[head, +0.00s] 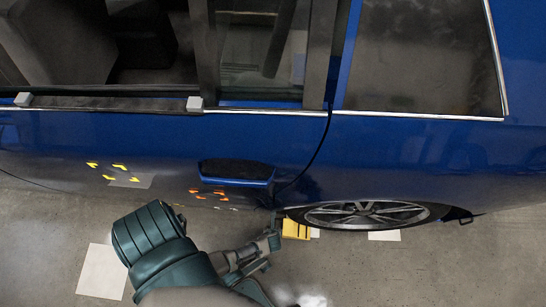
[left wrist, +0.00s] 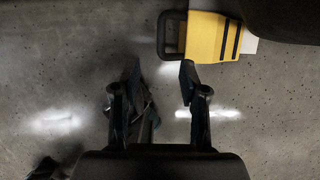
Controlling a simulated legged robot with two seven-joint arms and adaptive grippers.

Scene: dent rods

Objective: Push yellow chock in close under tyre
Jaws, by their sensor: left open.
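The yellow chock (head: 296,229) with black stripes sits on the floor at the left end of the rear tyre (head: 372,226). In the left wrist view the chock (left wrist: 207,38) is at the top, its dark loop handle (left wrist: 162,36) facing left. The dark tyre (left wrist: 285,18) is at the upper right, by the chock's striped end; whether they touch I cannot tell. My left gripper (left wrist: 159,80) is open and empty, with its right fingertip just below the chock near the handle. In the head view the left gripper (head: 274,238) is just left of the chock. My right gripper is out of view.
The blue car body (head: 400,150) stands above the work area, with its door handle (head: 236,173) left of the wheel. White squares (head: 102,272) lie on the concrete floor, one beside the chock (left wrist: 249,44).

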